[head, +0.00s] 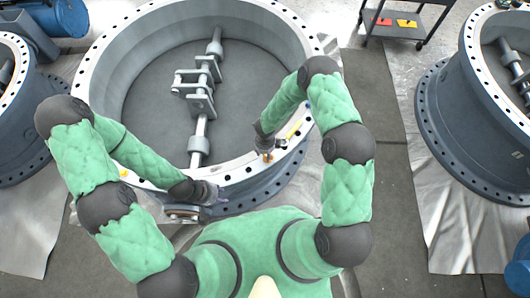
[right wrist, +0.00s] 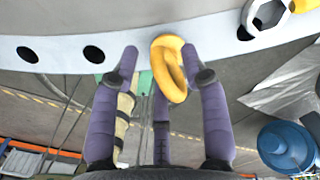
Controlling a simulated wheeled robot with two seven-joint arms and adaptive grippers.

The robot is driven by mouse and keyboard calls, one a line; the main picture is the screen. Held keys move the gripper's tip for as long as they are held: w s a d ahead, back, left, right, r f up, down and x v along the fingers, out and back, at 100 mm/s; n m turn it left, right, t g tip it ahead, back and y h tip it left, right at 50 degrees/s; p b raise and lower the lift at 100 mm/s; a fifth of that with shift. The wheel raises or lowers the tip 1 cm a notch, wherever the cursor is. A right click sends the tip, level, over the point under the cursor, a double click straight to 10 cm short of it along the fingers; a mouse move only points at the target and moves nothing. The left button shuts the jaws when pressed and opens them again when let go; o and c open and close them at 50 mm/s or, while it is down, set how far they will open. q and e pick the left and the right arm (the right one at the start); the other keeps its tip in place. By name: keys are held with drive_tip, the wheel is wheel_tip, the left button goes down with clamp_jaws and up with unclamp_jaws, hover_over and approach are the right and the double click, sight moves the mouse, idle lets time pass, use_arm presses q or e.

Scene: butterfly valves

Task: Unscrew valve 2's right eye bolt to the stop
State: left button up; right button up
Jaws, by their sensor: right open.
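Valve 2 (head: 82,80) is the large grey ring with a white, hole-studded flange in the middle of the head view. The yellow eye bolt (head: 267,157) is at the flange's front right; its ring (right wrist: 172,66) is large in the right wrist view. My right gripper (right wrist: 160,60) is open, with its purple fingers on both sides of the ring. The ring is nearer the right finger; contact cannot be told. In the head view my right gripper (head: 264,145) is mostly hidden by its wrist. My left gripper (head: 214,194) is at the flange's front edge, its fingers unclear.
A yellow-handled wrench (head: 295,129) lies on the flange right of the eye bolt; its ring end (right wrist: 266,14) shows in the right wrist view. Other valves stand at left (head: 20,120) and right (head: 450,130). A cart (head: 398,24) is at the back.

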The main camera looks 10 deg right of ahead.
wheel_tip(320, 180, up, 12)
idle(0.5)
drive_tip(key=shift+f, duration=0.1)
drive_tip(key=s+a+f+n+y+b, duration=0.1)
drive_tip(key=s+f+n+b, duration=0.4)
drive_tip(key=n, duration=0.7)
drive_tip(key=s+a+f+n+y+b, duration=0.1)
drive_tip(key=s+f+n+y+b, duration=0.2)
drive_tip(key=s+f+n+b, duration=0.3)
drive_tip(key=s+f+n, duration=0.3)
drive_tip(key=s+n, duration=0.3)
drive_tip(key=n, duration=0.1)
